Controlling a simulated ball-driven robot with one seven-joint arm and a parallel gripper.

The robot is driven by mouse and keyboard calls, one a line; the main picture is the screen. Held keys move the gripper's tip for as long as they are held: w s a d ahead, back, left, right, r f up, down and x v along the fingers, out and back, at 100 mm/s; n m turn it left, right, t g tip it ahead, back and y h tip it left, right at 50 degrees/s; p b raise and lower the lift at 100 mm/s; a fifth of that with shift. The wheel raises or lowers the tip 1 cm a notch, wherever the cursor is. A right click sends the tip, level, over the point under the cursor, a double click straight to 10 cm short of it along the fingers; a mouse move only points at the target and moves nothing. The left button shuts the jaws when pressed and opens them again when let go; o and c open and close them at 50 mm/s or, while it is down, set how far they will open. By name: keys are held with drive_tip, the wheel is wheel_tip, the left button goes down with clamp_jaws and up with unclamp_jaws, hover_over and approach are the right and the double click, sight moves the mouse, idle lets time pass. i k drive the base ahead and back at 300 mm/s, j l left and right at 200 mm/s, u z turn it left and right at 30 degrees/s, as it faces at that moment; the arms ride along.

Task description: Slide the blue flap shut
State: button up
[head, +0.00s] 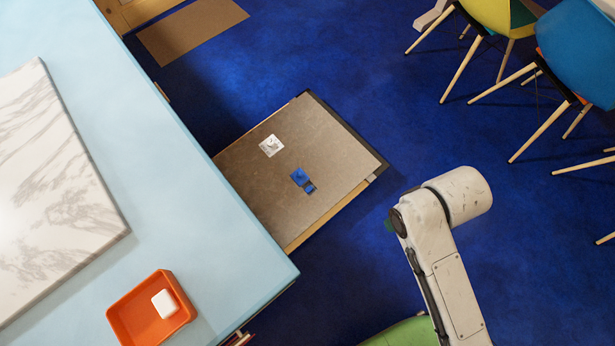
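A small blue piece (300,176), which looks like the blue flap, lies on a flat grey-brown panel (255,195) near the middle of the head view. A smaller, darker blue patch (309,188) sits right beside its lower right edge. The pieces are too small to tell which part slides or how far the flap stands open. My arm shows at the lower right, apart from the panel, with its bent joint raised over the blue floor. My gripper is not in view.
A pale blue counter (215,215) fills the left, with a marble slab (50,190) and an orange tray (125,315) holding a white block (165,303). A white patch (271,145) is on the panel. Chairs (580,50) stand upper right. Blue floor (340,60) between is clear.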

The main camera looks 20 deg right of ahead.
sight(299, 176)
drive_tip(key=k, duration=0.25)
drive_tip(key=i+j+z, duration=0.1)
drive_tip(key=i+j, duration=0.15)
drive_tip(key=i, duration=0.3)
drive_tip(key=i+j+z, duration=0.15)
drive_tip(key=i+j, duration=0.2)
drive_tip(key=i, duration=0.2)
